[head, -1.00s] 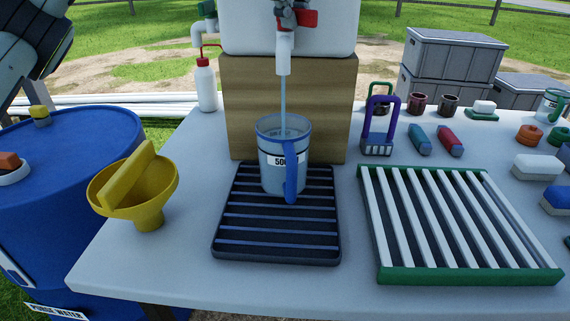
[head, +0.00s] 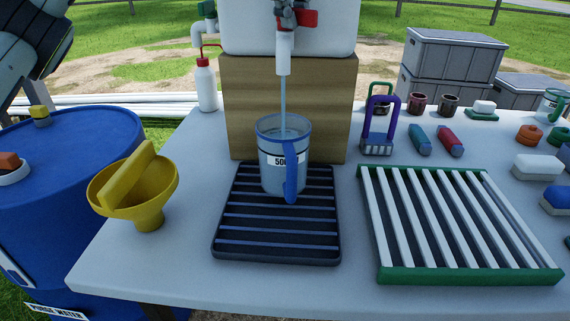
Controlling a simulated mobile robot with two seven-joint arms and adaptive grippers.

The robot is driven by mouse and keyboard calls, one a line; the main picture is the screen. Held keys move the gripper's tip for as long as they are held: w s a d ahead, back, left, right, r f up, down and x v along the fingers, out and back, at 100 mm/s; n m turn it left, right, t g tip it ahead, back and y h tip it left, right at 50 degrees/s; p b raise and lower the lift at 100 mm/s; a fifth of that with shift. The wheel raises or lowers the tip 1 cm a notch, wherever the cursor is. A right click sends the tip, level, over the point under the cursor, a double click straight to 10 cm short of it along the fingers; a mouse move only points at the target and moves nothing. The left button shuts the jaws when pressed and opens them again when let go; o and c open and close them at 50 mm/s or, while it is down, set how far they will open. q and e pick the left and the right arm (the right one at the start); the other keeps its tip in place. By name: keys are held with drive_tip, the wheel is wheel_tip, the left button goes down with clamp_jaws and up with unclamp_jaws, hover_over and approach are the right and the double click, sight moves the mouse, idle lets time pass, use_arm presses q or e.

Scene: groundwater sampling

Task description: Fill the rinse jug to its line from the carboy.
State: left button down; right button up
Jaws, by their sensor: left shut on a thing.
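The rinse jug (head: 270,173), clear with a blue rim, blue handle and a label partly reading "50", stands upright on a dark slatted drip tray (head: 275,243). A thin stream of water (head: 283,97) falls into it from the spout (head: 284,55) of the white carboy (head: 245,28). The jug's water level and fill line are hard to make out. My left gripper (head: 287,18) is at the carboy's tap at the top edge, mostly cut off, and appears shut on the red tap lever (head: 308,19). My right gripper is not in view.
The carboy stands on a wooden block (head: 235,105). A yellow funnel (head: 150,220) and blue drum (head: 75,145) are left. A green-ended slatted rack (head: 470,276) is right. Behind it are a purple-handled carrier (head: 381,115), small bottles, cups and a wash bottle (head: 206,88) further left.

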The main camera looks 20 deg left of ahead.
use_arm(q)
drive_tip(key=shift+w+d+r+n+y, duration=0.15)
drive_tip(key=shift+n+y, duration=0.1)
drive_tip(key=shift+n, duration=0.4)
drive_tip(key=shift+w+f+n+y, duration=0.1)
drive_tip(key=shift+n+y, duration=0.1)
drive_tip(key=shift+n, duration=0.4)
drive_tip(key=shift+w+d+r+n+y, duration=0.15)
drive_tip(key=shift+n+y, duration=0.1)
drive_tip(key=shift+n, duration=0.4)
drive_tip(key=n, duration=0.2)
drive_tip(key=n+y, duration=0.1)
drive_tip(key=n, duration=0.1)
drive_tip(key=shift+w+f+y, duration=0.2)
drive_tip(key=shift+w+y, duration=0.1)
drive_tip(key=shift+w, duration=0.1)
drive_tip(key=c, duration=1.5)
unclamp_jaws()
drive_tip(key=shift+c, duration=0.2)
drive_tip(key=v, duration=1.2)
drive_tip(key=shift+s, duration=0.15)
